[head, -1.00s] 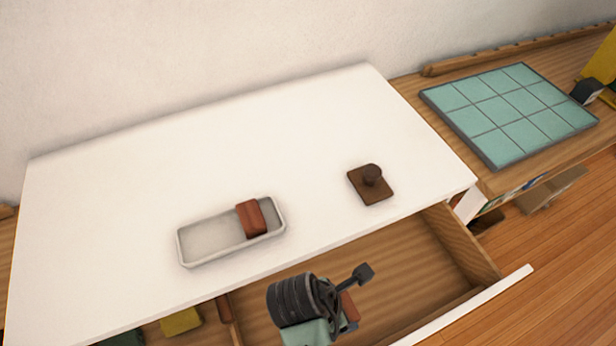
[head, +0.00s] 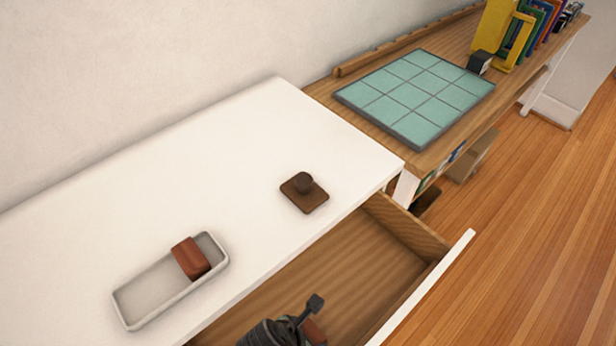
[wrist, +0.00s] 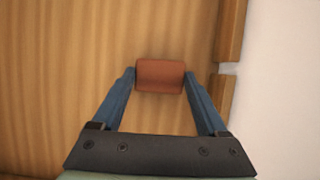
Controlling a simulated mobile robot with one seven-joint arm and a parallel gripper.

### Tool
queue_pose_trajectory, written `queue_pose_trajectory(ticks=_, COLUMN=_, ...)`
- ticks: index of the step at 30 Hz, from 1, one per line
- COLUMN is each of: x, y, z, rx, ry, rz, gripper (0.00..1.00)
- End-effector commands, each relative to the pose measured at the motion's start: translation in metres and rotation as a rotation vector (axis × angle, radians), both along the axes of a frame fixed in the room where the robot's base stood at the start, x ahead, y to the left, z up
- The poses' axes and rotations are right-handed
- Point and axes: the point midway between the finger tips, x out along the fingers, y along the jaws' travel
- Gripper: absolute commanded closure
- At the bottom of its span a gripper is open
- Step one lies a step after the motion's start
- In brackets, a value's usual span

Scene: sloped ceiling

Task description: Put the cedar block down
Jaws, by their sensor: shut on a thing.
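A reddish-brown block, which I take as the cedar block (wrist: 160,75), is between the two blue fingers of my gripper (wrist: 159,80) in the wrist view. The gripper is shut on it, gripping its two ends. In the head view my gripper (head: 300,325) is at the bottom edge, over the open drawer (head: 345,255), and part of the held block (head: 314,332) shows beside it. The drawer's bare wooden floor lies beneath the block; I cannot tell the gap between them. A similar reddish block (head: 191,258) lies in a white tray (head: 133,318) on the white top.
A dark brown square piece with a round knob (head: 304,192) sits on the white top (head: 235,150). A green tiled board (head: 415,95) lies on the wooden shelf at right, with books (head: 520,35) behind. The drawer's white front (head: 425,285) borders the opening. The visible drawer floor is clear.

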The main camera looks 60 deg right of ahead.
Motion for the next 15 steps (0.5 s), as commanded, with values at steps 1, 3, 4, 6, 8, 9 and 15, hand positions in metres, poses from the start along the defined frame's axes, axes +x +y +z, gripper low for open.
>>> queue_pose_trajectory(ticks=1, x=0.0003, y=-0.0001, z=0.0007, rx=0.000, ry=-0.001, rz=0.000, gripper=0.77)
queue_pose_trajectory(ticks=3, x=0.0003, y=-0.0002, z=0.0008, rx=0.000, ry=0.000, rz=0.000, gripper=0.77)
queue_pose_trajectory(ticks=4, x=0.0002, y=-0.0001, z=0.0007, rx=0.000, ry=0.000, rz=0.000, gripper=0.77)
queue_pose_trajectory(ticks=6, x=0.0001, y=0.0000, z=-0.0008, rx=0.000, ry=0.000, rz=0.000, gripper=0.77)
queue_pose_trajectory(ticks=8, x=0.0001, y=-0.0001, z=-0.0006, rx=0.000, ry=0.000, rz=0.000, gripper=0.15)
queue_pose_trajectory(ticks=9, x=0.0001, y=-0.0001, z=-0.0006, rx=0.000, ry=0.000, rz=0.000, gripper=0.08)
queue_pose_trajectory(ticks=15, x=0.0001, y=-0.0001, z=-0.0005, rx=0.000, ry=0.000, rz=0.000, gripper=0.00)
